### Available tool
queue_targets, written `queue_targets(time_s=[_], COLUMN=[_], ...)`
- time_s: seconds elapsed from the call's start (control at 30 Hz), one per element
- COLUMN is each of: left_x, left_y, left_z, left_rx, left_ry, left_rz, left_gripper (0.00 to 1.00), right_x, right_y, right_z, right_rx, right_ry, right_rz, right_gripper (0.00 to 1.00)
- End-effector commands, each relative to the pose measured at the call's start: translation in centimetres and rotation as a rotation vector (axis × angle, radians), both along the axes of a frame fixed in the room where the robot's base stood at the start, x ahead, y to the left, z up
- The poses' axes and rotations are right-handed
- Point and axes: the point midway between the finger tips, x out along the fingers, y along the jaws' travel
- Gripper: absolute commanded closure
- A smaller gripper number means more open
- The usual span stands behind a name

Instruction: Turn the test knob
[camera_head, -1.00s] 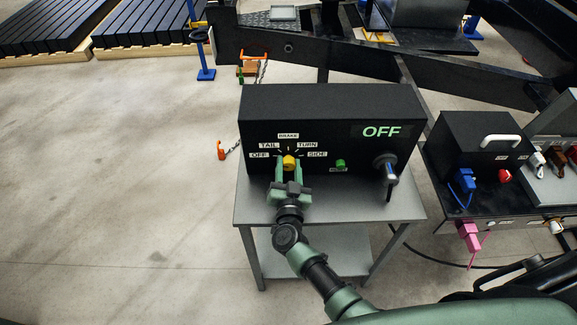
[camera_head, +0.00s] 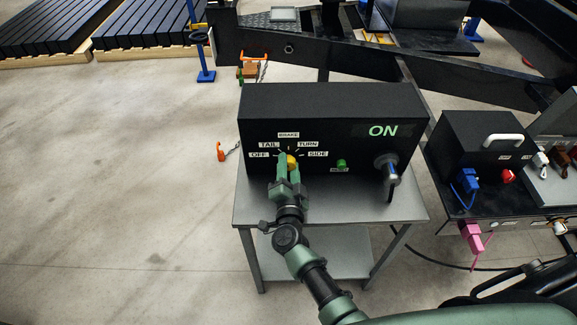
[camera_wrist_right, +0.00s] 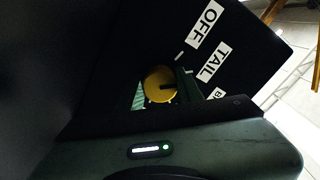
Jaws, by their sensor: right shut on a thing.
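The test knob (camera_head: 291,162) is yellow and sits on the front of a black test box (camera_head: 333,107). Labels OFF, TAIL, BRAKE, TURN and SIDE ring it. The box display (camera_head: 383,131) reads ON in green. My right gripper (camera_head: 289,168) is shut on the knob, with its green fingers on either side and rolled over. In the right wrist view, the knob (camera_wrist_right: 158,84) shows between the fingers, with a dark mark on its face and the OFF and TAIL labels beside it. Which label the knob points to is hard to tell. My left gripper is not in view.
The box stands on a grey metal table (camera_head: 245,207). A green button (camera_head: 341,164) and a plug with a grey handle (camera_head: 388,168) are to the knob's right. A second black box (camera_head: 475,140) with blue and red connectors stands farther right.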

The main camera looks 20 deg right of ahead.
Motion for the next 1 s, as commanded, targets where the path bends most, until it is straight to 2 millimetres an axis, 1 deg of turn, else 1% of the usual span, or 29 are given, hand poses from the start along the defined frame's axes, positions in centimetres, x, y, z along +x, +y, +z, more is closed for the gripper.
queue_targets(time_s=[0.37, 0.4, 0.47, 0.5, 0.77, 0.83, 0.93, 1.0], left_x=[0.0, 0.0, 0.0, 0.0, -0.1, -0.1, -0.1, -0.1], left_y=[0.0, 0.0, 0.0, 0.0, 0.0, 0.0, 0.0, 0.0], left_z=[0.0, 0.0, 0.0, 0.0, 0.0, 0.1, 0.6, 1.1], left_rx=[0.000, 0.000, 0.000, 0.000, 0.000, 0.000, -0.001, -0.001], left_ry=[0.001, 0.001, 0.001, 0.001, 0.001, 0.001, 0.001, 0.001], left_rz=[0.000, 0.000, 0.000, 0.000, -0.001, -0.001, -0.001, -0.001], left_gripper=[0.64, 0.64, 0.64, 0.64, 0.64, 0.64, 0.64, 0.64], right_x=[-0.1, -0.1, -0.1, -0.1, -0.1, -0.3, -1.4, -2.5], right_y=[0.0, 0.0, 0.0, 0.0, 0.0, 0.1, 0.4, 0.7], right_z=[-0.1, -0.1, -0.1, -0.1, 0.0, 0.0, 0.1, 0.1], right_rx=[0.006, 0.006, 0.005, 0.005, 0.005, 0.005, 0.006, 0.005], right_ry=[0.000, 0.000, 0.001, 0.000, -0.001, 0.000, 0.002, 0.003], right_rz=[-0.001, -0.001, -0.001, 0.000, -0.001, 0.000, 0.001, 0.000], right_gripper=[1.00, 0.61, 0.44, 0.42, 0.42, 0.42, 0.42, 0.42])
